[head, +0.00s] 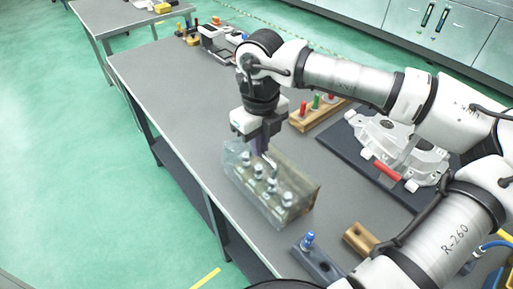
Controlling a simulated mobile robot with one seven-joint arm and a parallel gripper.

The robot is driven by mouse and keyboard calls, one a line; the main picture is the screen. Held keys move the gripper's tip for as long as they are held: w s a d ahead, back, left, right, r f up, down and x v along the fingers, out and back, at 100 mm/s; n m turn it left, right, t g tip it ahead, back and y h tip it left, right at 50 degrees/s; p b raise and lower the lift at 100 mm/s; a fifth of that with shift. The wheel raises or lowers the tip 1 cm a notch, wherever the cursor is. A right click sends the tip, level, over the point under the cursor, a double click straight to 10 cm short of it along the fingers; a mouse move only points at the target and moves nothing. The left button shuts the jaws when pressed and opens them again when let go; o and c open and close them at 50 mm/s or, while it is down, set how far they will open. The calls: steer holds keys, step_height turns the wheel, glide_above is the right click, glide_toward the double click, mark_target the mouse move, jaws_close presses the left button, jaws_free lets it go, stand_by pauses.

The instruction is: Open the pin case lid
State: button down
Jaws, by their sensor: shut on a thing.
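The pin case (302,206) stands near the left edge of the grey table, with a wooden-coloured end and several metal pins showing inside. Its clear lid (245,182) shows as see-through panels around the pins; how far it is raised is hard to tell. My gripper (263,154) points down at the far end of the case, its fingers shut at the lid's upper edge. The exact contact is small and partly blurred by the clear plastic.
A wooden block with red and green pegs (318,112) stands behind the case. An aluminium casting (395,145) with a red handle lies on a dark plate to the right. A dark block with a blue pin (309,243) and a wooden block (360,238) stand in front.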

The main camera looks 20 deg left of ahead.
steer(key=shift+w+d+r+g+y, duration=0.2)
steer(key=shift+w+r+g+y, duration=0.1)
steer(key=shift+w+g, duration=0.1)
steer(key=w+d+f+g+y, duration=0.1)
steer(key=w+d+g+y, duration=0.1)
steer(key=w+d+g, duration=0.2)
steer(key=w+d+f+g+y, duration=0.1)
steer(key=w+d+g+y, duration=0.2)
steer(key=w, duration=0.6)
steer(key=shift+d+f+g+p, duration=0.2)
steer(key=shift+d+g+p, duration=0.15)
steer(key=shift+d, duration=0.55)
steer(key=c, duration=1.5)
jaws_free()
steer(key=shift+a, duration=0.15)
steer(key=shift+r, duration=0.1)
